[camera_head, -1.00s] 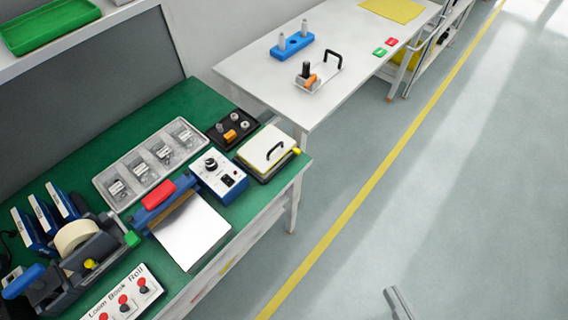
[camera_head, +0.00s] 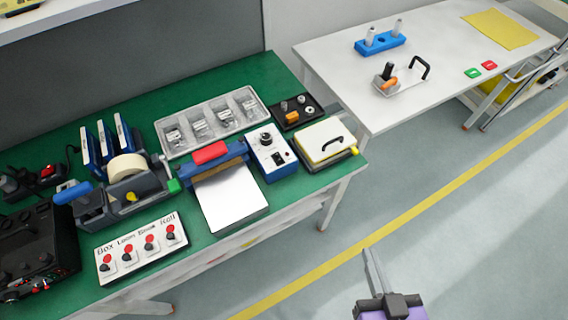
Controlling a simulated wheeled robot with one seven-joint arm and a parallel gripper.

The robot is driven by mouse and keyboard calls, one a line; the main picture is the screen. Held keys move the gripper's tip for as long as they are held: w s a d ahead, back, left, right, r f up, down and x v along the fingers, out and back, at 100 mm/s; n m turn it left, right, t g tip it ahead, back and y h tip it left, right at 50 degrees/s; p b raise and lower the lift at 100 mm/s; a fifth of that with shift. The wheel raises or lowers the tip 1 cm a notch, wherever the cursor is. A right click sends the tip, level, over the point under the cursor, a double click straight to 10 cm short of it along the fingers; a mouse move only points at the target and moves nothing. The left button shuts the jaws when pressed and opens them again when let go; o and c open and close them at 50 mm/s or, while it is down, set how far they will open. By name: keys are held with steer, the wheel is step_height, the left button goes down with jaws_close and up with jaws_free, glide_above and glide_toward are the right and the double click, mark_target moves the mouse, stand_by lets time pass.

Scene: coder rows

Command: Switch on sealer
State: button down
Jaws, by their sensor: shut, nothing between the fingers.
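The sealer (camera_head: 219,174) stands on the green bench, with a red handle, a blue body and a pale plate in front. Next to it on the right is a blue-and-white control box (camera_head: 271,152) with a black knob on top and a small dark switch below the knob. The switch's position is too small to read. My gripper (camera_head: 371,254) is at the bottom of the view, shut and empty. It shows over the floor in front of the bench, apart from the sealer and the box.
A tape dispenser (camera_head: 125,186) and a labelled panel (camera_head: 141,247) with red-topped knobs are left of the sealer. A grey parts tray (camera_head: 182,151) lies behind it. Open floor lies in front.

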steer(key=w+a+n+g+y+b, duration=0.2)
steer(key=w+a+n+y, duration=0.3)
steer(key=w+a, duration=0.9)
steer(key=w+b, duration=0.1)
steer(key=w, duration=0.3)
steer(key=shift+a+r+y, duration=0.3)
steer(key=shift+a, duration=0.05)
steer(key=p, duration=0.1)
glide_above(278, 158)
steer(key=s+d, duration=0.2)
steer(key=s, duration=0.1)
step_height(278, 158, down, 3)
steer(key=shift+w+f, duration=0.15)
steer(key=shift+f, duration=2.15)
steer(key=shift+f, duration=0.1)
